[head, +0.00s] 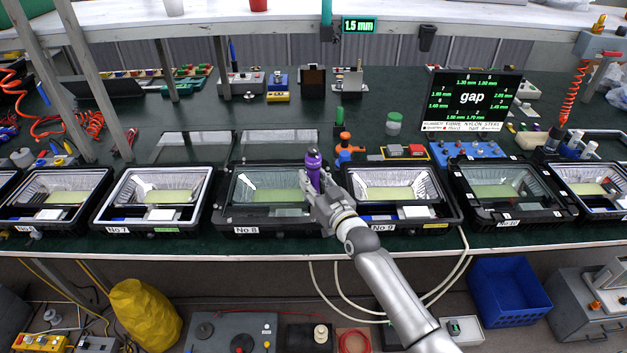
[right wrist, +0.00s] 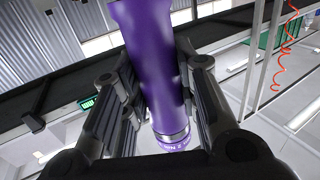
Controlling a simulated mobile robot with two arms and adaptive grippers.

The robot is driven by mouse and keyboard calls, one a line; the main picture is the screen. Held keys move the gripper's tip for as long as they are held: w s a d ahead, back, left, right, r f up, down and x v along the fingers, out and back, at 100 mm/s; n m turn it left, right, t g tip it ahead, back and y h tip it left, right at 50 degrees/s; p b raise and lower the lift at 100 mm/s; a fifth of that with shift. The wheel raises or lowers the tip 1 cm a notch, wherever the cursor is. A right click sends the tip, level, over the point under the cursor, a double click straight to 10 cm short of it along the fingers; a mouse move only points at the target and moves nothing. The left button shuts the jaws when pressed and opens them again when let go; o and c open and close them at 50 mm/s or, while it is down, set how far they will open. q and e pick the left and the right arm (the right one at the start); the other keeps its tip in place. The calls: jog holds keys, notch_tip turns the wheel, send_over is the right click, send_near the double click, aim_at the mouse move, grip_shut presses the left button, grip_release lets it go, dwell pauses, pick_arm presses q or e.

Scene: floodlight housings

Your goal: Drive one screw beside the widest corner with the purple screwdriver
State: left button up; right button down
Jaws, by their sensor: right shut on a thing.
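My right gripper (head: 316,193) is shut on the purple screwdriver (head: 314,170), held upright over the right part of housing No 8 (head: 262,232). In the right wrist view the purple body (right wrist: 150,60) fills the middle between my fingers (right wrist: 155,110). Its tip is hidden behind the gripper in the head view, so I cannot tell whether it touches a screw. The gap screen (head: 474,99) shows a value for each of several numbered points; the small digits are hard to read. A green display (head: 358,26) reads 1.5 mm. My left gripper is out of view.
Housing No 7 (head: 110,218) stands to the left and No 9 (head: 440,216) to the right, close beside No 8. An orange-handled tool (head: 349,150) and a green-topped one (head: 340,115) stand just behind. A blue crate (head: 508,292) sits below the bench.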

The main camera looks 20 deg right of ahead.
aim_at(317, 161)
jog(key=shift+f+b, duration=0.55)
dwell(1.1)
jog(key=shift+s+f, duration=0.2)
jog(key=shift+f, duration=0.6)
dwell(1.7)
jog(key=shift+r, duration=0.1)
jog(key=shift+w+r+p, duration=0.2)
jog(key=shift+r+p, duration=0.25)
jog(key=shift+r, duration=0.3)
jog(key=shift+r+p, duration=0.85)
jog(key=shift+r, duration=0.35)
notch_tip(317, 161, up, 6)
jog(key=p, duration=0.6)
jog(key=shift+r, duration=0.2)
jog(key=shift+f, duration=0.1)
